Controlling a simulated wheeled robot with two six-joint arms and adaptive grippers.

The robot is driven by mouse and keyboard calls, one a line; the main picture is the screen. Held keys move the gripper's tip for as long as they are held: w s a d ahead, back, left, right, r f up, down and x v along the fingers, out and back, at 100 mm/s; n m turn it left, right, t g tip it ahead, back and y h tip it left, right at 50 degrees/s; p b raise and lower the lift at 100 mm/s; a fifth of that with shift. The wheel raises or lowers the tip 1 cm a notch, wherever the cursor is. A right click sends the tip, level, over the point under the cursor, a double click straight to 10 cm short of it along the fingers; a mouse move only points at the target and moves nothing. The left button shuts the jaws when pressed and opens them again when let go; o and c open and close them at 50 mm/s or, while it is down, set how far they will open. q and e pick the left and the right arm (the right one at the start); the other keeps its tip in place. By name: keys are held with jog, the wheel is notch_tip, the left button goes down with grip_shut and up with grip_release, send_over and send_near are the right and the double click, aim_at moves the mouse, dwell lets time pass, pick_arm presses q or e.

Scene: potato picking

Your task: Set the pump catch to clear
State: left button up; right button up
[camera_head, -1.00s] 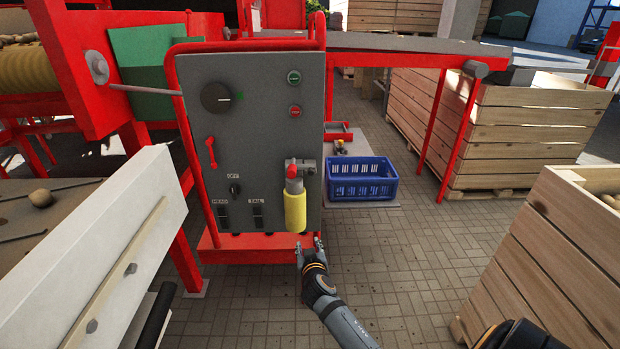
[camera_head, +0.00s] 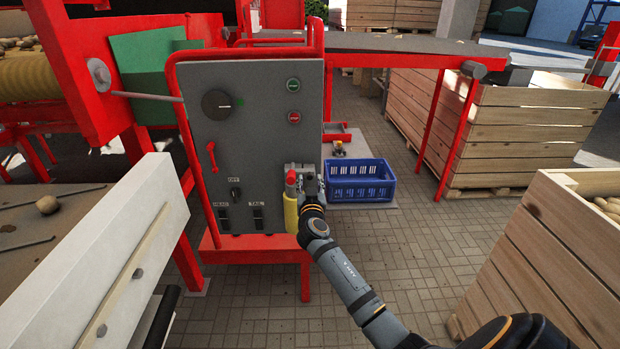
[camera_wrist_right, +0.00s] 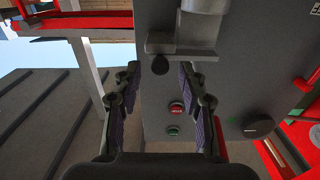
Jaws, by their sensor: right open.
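The grey control panel (camera_head: 262,110) carries a hand pump with a red top (camera_head: 291,177) and a yellow grip (camera_head: 290,214) hanging at its right edge. My right gripper (camera_head: 303,172) is open at the pump's grey mount, which it partly hides in the head view. In the right wrist view, my right gripper (camera_wrist_right: 160,85) has its fingers apart, with a grey bracket (camera_wrist_right: 180,42) and a small dark knob (camera_wrist_right: 160,65) just beyond and between them. I cannot tell which part is the catch, or how it is set. My left gripper is not in view.
The panel also has a dark dial (camera_head: 217,104), a green button (camera_head: 293,86), a red button (camera_head: 294,118), a red lever (camera_head: 212,156) and switches. A blue crate (camera_head: 360,190) stands to the right. A wooden box (camera_head: 570,250) borders clear floor.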

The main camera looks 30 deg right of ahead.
jog(key=shift+w+d, duration=0.25)
jog(key=shift+w, duration=0.1)
grip_shut()
